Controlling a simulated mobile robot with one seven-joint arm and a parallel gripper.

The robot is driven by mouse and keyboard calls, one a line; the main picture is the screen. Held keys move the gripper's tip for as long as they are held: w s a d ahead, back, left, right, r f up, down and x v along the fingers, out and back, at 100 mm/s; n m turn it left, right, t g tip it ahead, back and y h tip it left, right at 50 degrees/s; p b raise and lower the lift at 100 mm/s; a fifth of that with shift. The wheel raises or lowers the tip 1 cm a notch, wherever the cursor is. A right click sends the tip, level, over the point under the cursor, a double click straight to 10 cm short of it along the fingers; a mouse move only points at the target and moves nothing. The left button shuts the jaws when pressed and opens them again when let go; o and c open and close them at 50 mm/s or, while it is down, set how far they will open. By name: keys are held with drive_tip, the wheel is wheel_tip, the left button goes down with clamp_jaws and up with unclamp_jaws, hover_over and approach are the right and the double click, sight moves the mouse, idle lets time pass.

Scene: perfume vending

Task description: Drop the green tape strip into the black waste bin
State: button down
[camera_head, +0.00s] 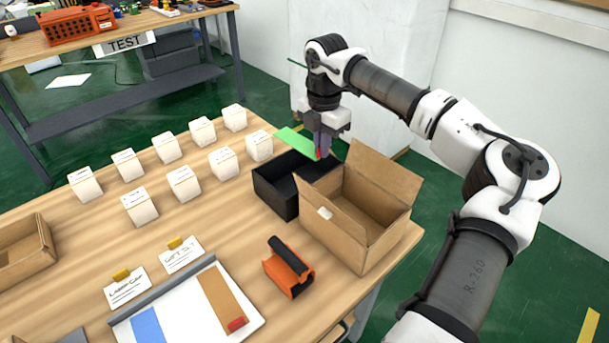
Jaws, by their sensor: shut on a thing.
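The green tape strip (296,141) is a flat bright green piece with a small red part at its right end. My gripper (321,150) points down and is shut on the strip near that end. The strip sticks out to the left of the fingers. The black waste bin (275,192) is an open box on the table, just below the gripper and strip in the picture. The strip appears above the bin's far side, and how high it is I cannot tell. The bin's floor is partly hidden.
An open cardboard box (335,228) stands right beside the bin, its flaps up close to my gripper. Several white boxes (184,183) stand to the left. An orange and black tape dispenser (288,268) and a white board (190,315) lie in front. Bare table lies left of the bin.

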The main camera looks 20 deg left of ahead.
sight(321, 177)
drive_tip(key=shift+w+f, duration=0.2)
drive_tip(key=shift+f, duration=0.15)
drive_tip(key=shift+s+f+b, duration=0.15)
drive_tip(key=shift+f+b, duration=0.45)
drive_tip(key=shift+f, duration=0.1)
drive_tip(key=shift+f+b, duration=1.1)
drive_tip(key=shift+f, duration=0.95)
drive_tip(key=c, duration=1.5)
unclamp_jaws()
drive_tip(key=shift+r, duration=0.2)
wheel_tip(321, 177, up, 14)
drive_tip(key=shift+f+b, duration=0.2)
drive_tip(key=shift+b, duration=0.7)
